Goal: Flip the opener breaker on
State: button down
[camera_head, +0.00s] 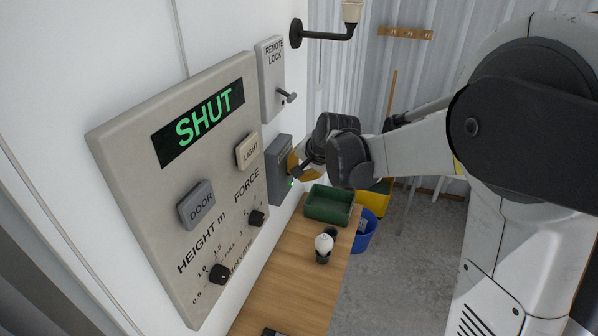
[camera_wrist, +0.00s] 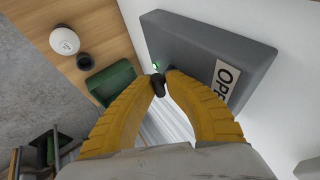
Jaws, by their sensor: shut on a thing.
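The opener breaker is a grey box (camera_head: 277,178) on the white wall, to the right of the large control panel. In the wrist view the box (camera_wrist: 205,45) has a white label reading "OPE", the rest cut off by a finger, and a small lit green light (camera_wrist: 155,66). My gripper (camera_head: 296,165) is at the front of the box. In the wrist view its yellow fingertips (camera_wrist: 161,80) are closed on the short black breaker lever (camera_wrist: 158,87) beside the green light. The lever is hidden in the head view.
A beige control panel (camera_head: 130,190) shows "SHUT", with buttons and knobs. A remote lock switch (camera_head: 271,75) is above the breaker. Below is a wooden bench (camera_head: 285,275) with a green tray (camera_head: 328,208) and a white bulb (camera_head: 323,243). A blue bucket (camera_head: 365,235) stands beyond.

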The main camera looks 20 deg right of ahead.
jog(key=c, duration=1.4)
grip_release()
jog(key=shift+r, duration=0.1)
jog(key=shift+s+r, duration=0.15)
jog(key=shift+r, duration=0.1)
jog(key=v, duration=0.7)
jog(key=shift+s+d, duration=0.1)
jog(key=shift+s, duration=0.1)
